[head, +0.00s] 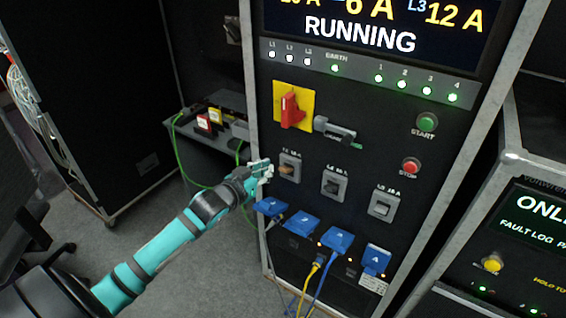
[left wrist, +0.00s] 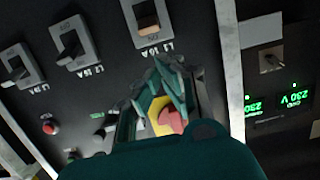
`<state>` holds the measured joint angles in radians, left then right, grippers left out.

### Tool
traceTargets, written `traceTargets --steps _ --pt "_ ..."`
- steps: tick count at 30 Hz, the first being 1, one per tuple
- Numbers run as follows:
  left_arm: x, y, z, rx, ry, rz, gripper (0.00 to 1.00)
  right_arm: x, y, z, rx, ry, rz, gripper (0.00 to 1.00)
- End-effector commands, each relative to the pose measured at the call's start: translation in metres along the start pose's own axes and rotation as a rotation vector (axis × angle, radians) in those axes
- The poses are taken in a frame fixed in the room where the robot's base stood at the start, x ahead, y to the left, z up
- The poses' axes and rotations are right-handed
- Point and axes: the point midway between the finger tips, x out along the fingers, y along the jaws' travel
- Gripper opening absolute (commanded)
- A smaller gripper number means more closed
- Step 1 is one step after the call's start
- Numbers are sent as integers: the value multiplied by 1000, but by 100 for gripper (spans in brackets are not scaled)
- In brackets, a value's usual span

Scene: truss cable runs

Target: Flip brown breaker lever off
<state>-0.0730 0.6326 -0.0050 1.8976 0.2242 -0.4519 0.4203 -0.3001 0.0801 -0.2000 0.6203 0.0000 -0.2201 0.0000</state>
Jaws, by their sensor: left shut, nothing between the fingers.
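The brown breaker lever (head: 287,170) sits in a grey frame on the black panel, leftmost in a row of three breakers. In the left wrist view the brown lever (left wrist: 147,14) shows at the top, in a frame labelled L1 10 A. I cannot tell its exact on or off position. My left gripper (head: 264,167) is shut and empty, just left of that breaker in the head view. In the left wrist view its fingertips (left wrist: 165,66) lie below the breaker frame; contact is unclear. My right gripper is not in view.
Two more breakers (head: 333,185) (head: 382,205) stand to the right. A red rotary switch (head: 291,109) on a yellow plate is above, beside a grey handle (head: 337,131). Green START (head: 427,122) and red STOP (head: 411,167) buttons are at right.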

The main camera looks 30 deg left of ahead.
Motion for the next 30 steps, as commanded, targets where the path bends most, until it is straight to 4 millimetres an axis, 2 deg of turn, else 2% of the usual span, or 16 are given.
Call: traceTargets --steps 1,4,17,20,30 --pt "-3 3 -13 2 19 9 0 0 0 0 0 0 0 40" --pt "-5 6 -25 2 38 18 0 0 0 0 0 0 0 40" --pt "-1 7 -27 0 41 18 0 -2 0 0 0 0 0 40" --pt "11 6 -28 0 41 18 0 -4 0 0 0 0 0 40" --pt "76 8 -32 1 41 18 0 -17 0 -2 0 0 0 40"
